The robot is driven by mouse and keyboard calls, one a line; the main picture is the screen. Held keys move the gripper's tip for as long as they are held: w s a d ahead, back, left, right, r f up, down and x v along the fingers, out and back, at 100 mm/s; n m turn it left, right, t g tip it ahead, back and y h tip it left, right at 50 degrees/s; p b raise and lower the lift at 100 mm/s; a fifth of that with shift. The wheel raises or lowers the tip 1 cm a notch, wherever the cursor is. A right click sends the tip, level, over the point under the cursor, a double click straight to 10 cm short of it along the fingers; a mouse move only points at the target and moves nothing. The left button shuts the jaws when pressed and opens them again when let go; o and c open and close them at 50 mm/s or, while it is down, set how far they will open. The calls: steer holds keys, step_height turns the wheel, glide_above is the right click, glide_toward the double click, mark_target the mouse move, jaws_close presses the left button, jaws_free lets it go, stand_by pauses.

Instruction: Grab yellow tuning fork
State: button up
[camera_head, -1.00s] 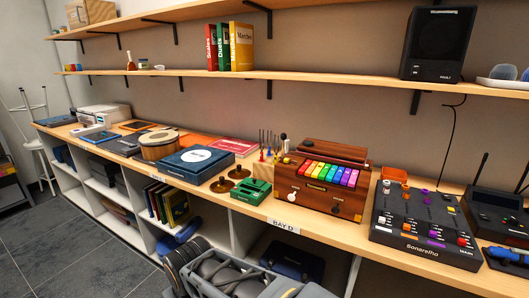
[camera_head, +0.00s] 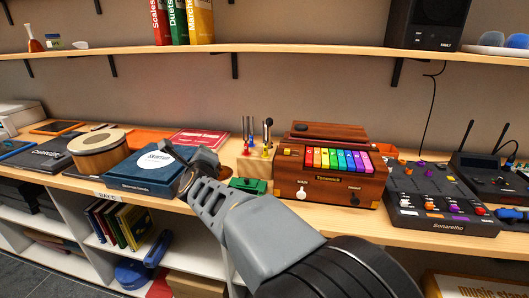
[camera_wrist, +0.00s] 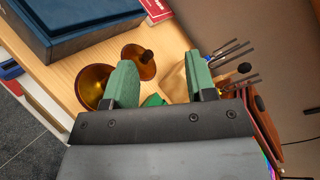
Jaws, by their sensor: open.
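Several tuning forks with small coloured handles stand upright in a light wooden block (camera_head: 258,170), left of the wooden instrument with rainbow keys. The yellow tuning fork is too small to single out surely among them. In the wrist view the fork prongs (camera_wrist: 228,48) show right of the right finger, and the block (camera_wrist: 177,82) is partly hidden behind that finger. My gripper (camera_head: 190,157) is open and empty, left of the block and in front of the dark blue box. In the wrist view its green-padded fingers (camera_wrist: 162,77) stand apart above the wooden top.
Two brass cups or cymbals (camera_wrist: 95,84) lie below the fingers. A green device (camera_head: 248,186) sits before the block. The dark blue box (camera_head: 148,178) is left, the rainbow-keyed instrument (camera_head: 329,184) right. A shelf (camera_head: 290,54) runs above.

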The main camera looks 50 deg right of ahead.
steer(key=s+d+r+m+g+h, duration=0.1)
steer(key=s+d+m+g+h, duration=0.25)
steer(key=d+m, duration=0.4)
steer(key=s+d+r+m+g+h, duration=0.15)
steer(key=d+m+g+h, duration=0.3)
steer(key=m, duration=0.55)
steer(key=shift+m+h, duration=0.4)
steer(key=shift+m, duration=0.05)
steer(key=shift+s+d+f+p+x, duration=0.1)
steer(key=shift+s+f+p+x, duration=0.1)
steer(key=shift+x, duration=1.95)
steer(key=shift+s+d+f+p+x, duration=0.15)
steer(key=shift+s+x, duration=0.1)
steer(key=shift+x, duration=1.9)
steer(key=shift+s+f+p+x, duration=0.1)
steer(key=shift+s+p+x, duration=0.1)
steer(key=shift+x, duration=1.95)
jaws_close()
